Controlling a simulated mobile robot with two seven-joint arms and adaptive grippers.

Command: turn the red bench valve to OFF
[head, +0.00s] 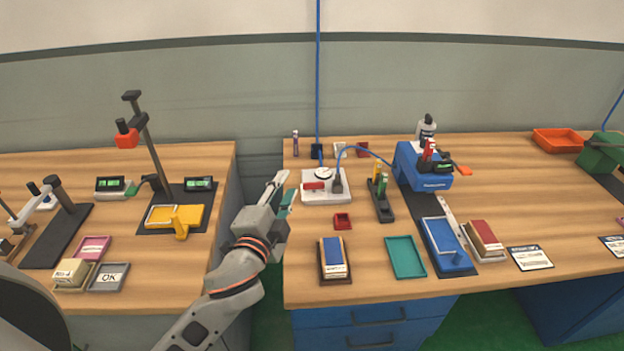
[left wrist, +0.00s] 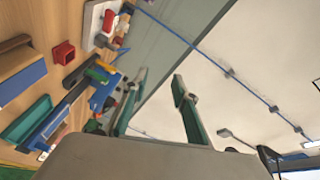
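The red bench valve handle (head: 314,186) sits at the left end of a white box with a round dial, near the back left of the right-hand bench. It also shows as a red piece on the white box at the top of the left wrist view (left wrist: 108,20). My left gripper (head: 283,187) is just left of the box, over the gap between the benches and the right bench's left edge. Its two fingers stand apart in the left wrist view (left wrist: 160,82), with nothing between them. The OFF marking is too small to read. My right gripper is not in view.
A blue hose (head: 318,80) drops from above to a dark fitting behind the box. A small red tray (head: 342,221) and a blue-topped stack (head: 333,257) lie in front. A rack with green and yellow items (head: 382,207) stands to the right.

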